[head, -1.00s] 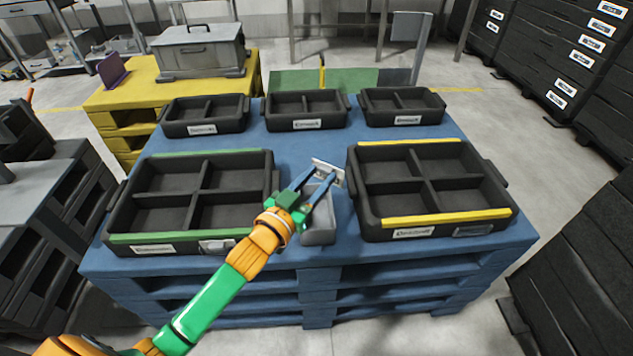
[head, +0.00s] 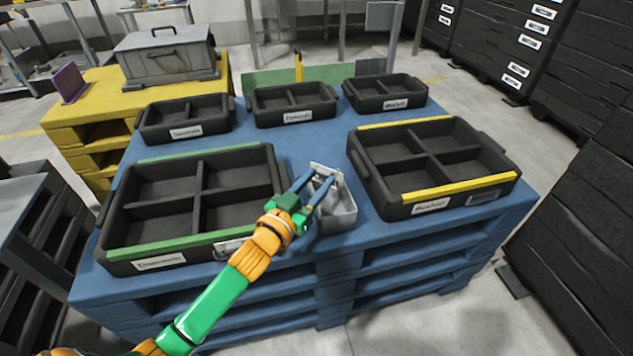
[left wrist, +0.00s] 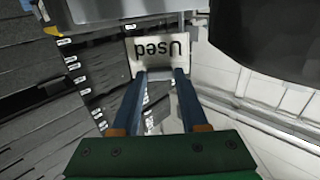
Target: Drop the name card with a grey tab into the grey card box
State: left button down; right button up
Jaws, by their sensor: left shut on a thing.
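My left gripper (head: 318,184) is shut on a white name card (head: 326,171). In the left wrist view the card (left wrist: 160,52) reads "Used", upside down, beyond the blue fingertips (left wrist: 158,76). A greyish part shows between the fingertips; I cannot clearly make out the tab's colour. The small open grey card box (head: 338,217) stands on the blue pallet between the two large trays. The card and fingers overlap the back left of the box in the head view. I cannot tell their exact height above it. My right gripper is not in view.
A large black tray with green strips (head: 185,243) stands left of the box, and one with yellow strips (head: 452,190) stands right. Three small black trays (head: 292,118) line the back of the blue pallet (head: 395,232). A grey case (head: 168,66) sits on a yellow pallet.

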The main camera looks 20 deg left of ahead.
pick_arm(q)
jog(key=c, duration=0.7)
grip_release()
jog(key=o, duration=0.3)
jog(key=shift+o, duration=0.2)
jog(key=s+a+p, duration=0.1)
jog(key=s, duration=0.6)
jog(key=shift+a, duration=0.15)
